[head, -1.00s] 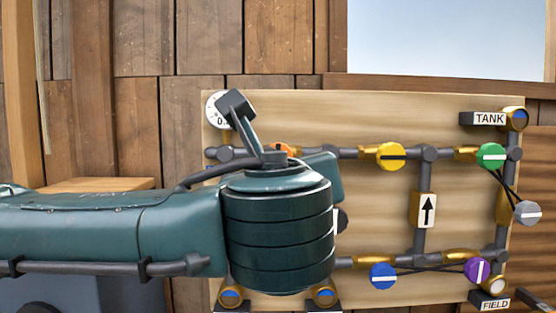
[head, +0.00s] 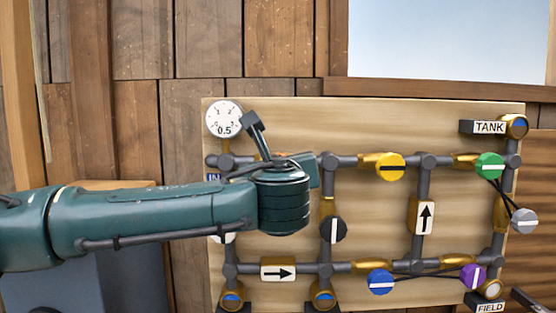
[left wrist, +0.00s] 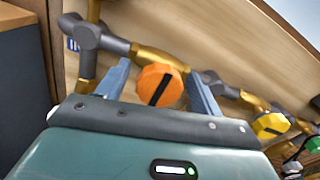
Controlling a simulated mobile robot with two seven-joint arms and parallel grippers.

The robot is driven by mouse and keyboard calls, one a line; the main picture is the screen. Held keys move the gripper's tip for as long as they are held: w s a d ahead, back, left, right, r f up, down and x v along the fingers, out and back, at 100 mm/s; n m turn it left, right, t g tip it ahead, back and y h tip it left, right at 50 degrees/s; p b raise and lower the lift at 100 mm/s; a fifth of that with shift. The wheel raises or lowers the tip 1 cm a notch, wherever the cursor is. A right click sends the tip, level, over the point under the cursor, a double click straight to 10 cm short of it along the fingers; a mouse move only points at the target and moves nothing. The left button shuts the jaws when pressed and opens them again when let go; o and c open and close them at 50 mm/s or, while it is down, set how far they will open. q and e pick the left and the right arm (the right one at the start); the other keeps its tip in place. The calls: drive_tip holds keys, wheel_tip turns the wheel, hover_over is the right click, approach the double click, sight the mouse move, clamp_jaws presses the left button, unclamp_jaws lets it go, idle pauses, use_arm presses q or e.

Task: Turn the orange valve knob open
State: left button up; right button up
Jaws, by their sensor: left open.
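The orange valve knob (left wrist: 160,87) shows in the left wrist view, with a dark slanted line across its face. It sits on a brass fitting in the grey pipe. My left gripper (left wrist: 157,72) is open, with one finger on either side of the knob. I cannot tell whether either finger touches it. In the head view my left wrist (head: 284,200) is in front of the upper left of the pipe panel and hides the orange knob and the fingertips. My right gripper is not in view.
The wooden panel (head: 375,118) also carries yellow (head: 390,166), green (head: 490,165), black (head: 333,229), blue (head: 381,282), purple (head: 473,278) and grey (head: 524,221) knobs. A gauge (head: 224,119) is at its upper left. A dark rod links the green and grey knobs.

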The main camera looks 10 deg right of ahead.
use_arm(q)
drive_tip(key=shift+w, duration=0.1)
drive_tip(key=shift+c, duration=0.5)
drive_tip(key=c, duration=0.9)
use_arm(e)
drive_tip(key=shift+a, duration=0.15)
